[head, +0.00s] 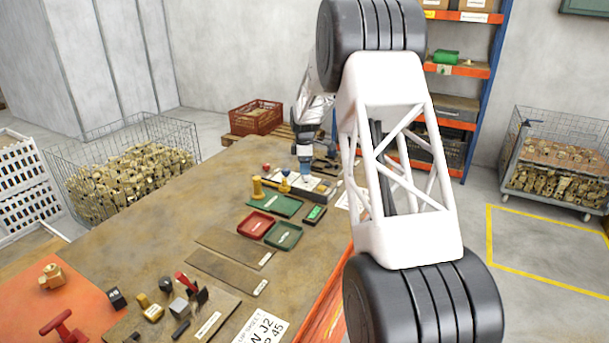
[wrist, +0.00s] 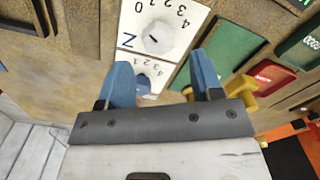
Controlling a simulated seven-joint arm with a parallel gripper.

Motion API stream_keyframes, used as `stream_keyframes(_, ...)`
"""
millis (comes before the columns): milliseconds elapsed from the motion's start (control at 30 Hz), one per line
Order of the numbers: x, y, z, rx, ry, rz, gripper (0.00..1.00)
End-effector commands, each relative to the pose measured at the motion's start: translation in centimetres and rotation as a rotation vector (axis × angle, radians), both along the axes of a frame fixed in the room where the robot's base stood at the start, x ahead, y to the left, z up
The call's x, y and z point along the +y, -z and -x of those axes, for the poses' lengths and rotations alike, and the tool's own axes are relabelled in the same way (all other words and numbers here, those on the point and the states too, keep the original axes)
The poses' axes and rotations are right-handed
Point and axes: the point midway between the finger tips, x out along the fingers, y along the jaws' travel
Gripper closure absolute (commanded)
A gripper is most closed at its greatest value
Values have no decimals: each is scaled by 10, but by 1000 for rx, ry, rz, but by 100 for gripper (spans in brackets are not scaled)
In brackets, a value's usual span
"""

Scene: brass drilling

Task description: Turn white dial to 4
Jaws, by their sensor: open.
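A white panel (wrist: 185,25) with printed digits and a letter carries a pale, whitish round dial (wrist: 160,36) with a dark pointer mark. The digits appear upside down in the wrist view. My gripper (wrist: 163,78) has two blue fingers, open, one on each side of this nearer dial; the pale dial is just beyond the fingertips. I cannot tell whether anything touches. In the head view my gripper (head: 306,176) points down at the table's far end, over the small panel.
Yellow brass pieces (head: 257,188) stand left of my gripper. A green tray (head: 275,206), a red tray (head: 256,225) and a smaller green tray (head: 284,236) lie nearer on the table (head: 150,240). Wire baskets (head: 175,125) and shelving (head: 458,70) stand beyond the table.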

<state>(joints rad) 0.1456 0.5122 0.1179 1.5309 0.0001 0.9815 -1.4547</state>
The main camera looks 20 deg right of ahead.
Motion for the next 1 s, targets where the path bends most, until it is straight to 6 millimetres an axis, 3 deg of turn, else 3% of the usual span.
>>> stream_keyframes(300, 0, 33, 0, -1, 0, 0, 40)
stream_keyframes(733, 0, 39, 0, -2, 0, 1, 40)
stream_keyframes(1000, 0, 39, 0, -2, 0, 1, 80)
